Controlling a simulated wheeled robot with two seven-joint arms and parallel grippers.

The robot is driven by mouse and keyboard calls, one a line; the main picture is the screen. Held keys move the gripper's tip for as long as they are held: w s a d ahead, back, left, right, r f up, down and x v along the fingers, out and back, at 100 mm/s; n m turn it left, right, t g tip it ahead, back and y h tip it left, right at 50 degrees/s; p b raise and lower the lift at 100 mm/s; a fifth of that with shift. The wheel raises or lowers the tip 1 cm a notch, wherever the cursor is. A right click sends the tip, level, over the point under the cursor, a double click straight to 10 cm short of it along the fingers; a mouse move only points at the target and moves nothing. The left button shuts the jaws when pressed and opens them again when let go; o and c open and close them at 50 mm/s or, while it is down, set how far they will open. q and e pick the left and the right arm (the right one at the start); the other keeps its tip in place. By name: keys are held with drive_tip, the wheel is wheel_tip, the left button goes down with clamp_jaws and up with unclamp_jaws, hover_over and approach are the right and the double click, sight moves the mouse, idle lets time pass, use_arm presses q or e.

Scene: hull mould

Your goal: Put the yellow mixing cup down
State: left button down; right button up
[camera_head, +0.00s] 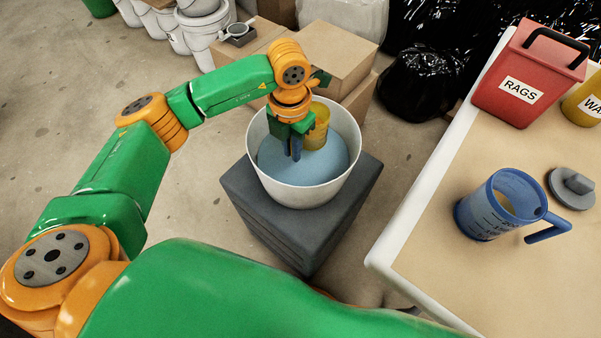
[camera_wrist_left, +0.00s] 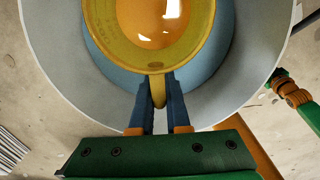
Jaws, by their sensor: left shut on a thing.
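The yellow mixing cup (camera_head: 319,127) is inside the white bucket (camera_head: 351,126), over blue contents (camera_head: 283,172). My left gripper (camera_head: 292,150) reaches into the bucket beside the cup. In the left wrist view its two blue fingers (camera_wrist_left: 160,100) are shut on the handle of the cup (camera_wrist_left: 103,35). Amber, shiny liquid shows inside the cup. The cup looks upright; I cannot tell whether its base touches the blue contents. My right gripper is not in view.
The bucket stands on a dark grey block (camera_head: 300,240). On the table (camera_head: 425,235) at right are a blue jug (camera_head: 482,216), a grey lid (camera_head: 572,190) and a red RAGS bin (camera_head: 525,80). Cardboard boxes (camera_head: 330,55) and black bags (camera_head: 415,85) lie behind.

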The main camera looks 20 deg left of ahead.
sight(293, 180)
use_arm(q)
wheel_tip(293, 180, down, 10)
drive_tip(key=shift+r+b, duration=0.2)
drive_tip(key=shift+b, duration=0.5)
drive_tip(key=c, duration=0.9)
unclamp_jaws()
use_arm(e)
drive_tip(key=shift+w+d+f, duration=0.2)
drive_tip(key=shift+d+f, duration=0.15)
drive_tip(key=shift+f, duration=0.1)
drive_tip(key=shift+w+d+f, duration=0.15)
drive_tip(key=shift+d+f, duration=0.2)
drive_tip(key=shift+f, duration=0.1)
use_arm(q)
drive_tip(key=shift+r, duration=0.3)
wheel_tip(293, 180, up, 11)
drive_tip(key=shift+r+p, duration=0.1)
drive_tip(key=shift+p, duration=0.95)
drive_tip(key=shift+r, duration=0.25)
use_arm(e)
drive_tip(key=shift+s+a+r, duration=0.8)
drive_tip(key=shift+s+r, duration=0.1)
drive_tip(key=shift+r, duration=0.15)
